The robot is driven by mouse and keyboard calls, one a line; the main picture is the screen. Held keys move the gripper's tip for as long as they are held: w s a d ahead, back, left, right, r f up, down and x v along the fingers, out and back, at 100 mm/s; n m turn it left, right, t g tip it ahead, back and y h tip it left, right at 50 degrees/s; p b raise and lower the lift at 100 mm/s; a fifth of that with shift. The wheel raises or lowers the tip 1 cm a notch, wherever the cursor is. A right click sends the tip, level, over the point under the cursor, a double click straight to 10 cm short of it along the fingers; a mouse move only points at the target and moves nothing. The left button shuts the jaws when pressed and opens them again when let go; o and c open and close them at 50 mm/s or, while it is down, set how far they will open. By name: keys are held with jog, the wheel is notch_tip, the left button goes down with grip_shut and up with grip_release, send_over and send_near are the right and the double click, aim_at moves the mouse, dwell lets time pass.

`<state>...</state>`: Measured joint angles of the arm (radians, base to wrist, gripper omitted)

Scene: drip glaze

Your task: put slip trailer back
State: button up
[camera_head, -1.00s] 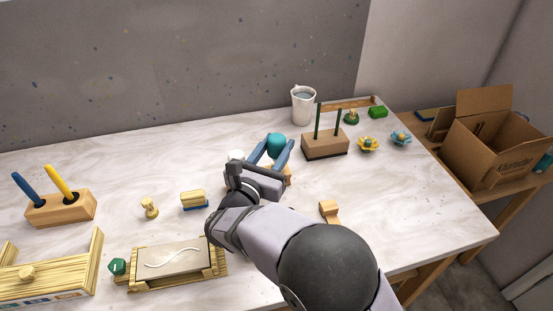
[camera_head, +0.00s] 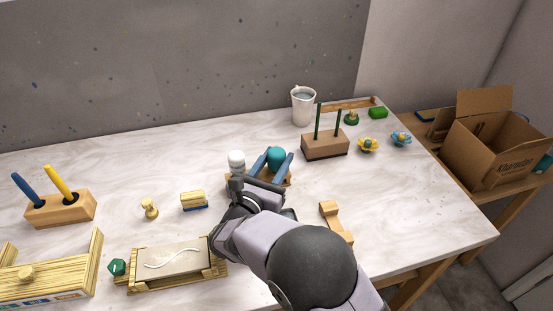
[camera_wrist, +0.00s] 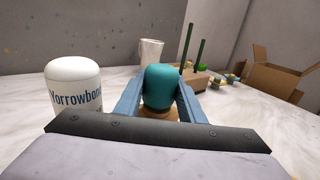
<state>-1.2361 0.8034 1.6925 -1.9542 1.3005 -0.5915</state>
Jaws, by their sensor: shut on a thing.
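The slip trailer, with a rounded teal bulb (camera_head: 276,157), is between the two blue fingers of my gripper (camera_head: 271,164). In the wrist view the teal bulb (camera_wrist: 160,87) sits upright between the fingers (camera_wrist: 158,100), which are shut on it. A light wooden part (camera_wrist: 158,113) shows just below the bulb. In the head view a wooden block (camera_head: 288,181) shows partly behind the fingers; my gripper hides most of it. I cannot tell whether the trailer touches it. The trailer's lower end is hidden.
A white-capped bottle (camera_head: 236,161) stands close left of my gripper. A wooden block with two green rods (camera_head: 325,146) and a white jug (camera_head: 303,106) stand behind. A wooden rest (camera_head: 335,220) lies right. A slab on a wooden board (camera_head: 172,260) lies front left.

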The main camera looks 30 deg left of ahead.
jog(key=o, duration=1.2)
jog(key=shift+f, duration=0.1)
jog(key=shift+c, duration=0.2)
jog(key=shift+r, duration=0.2)
jog(key=s, duration=0.4)
jog(key=s+d, duration=0.1)
jog(key=s, duration=0.7)
jog(key=shift+d+b, duration=0.3)
jog(key=shift+b, duration=0.05)
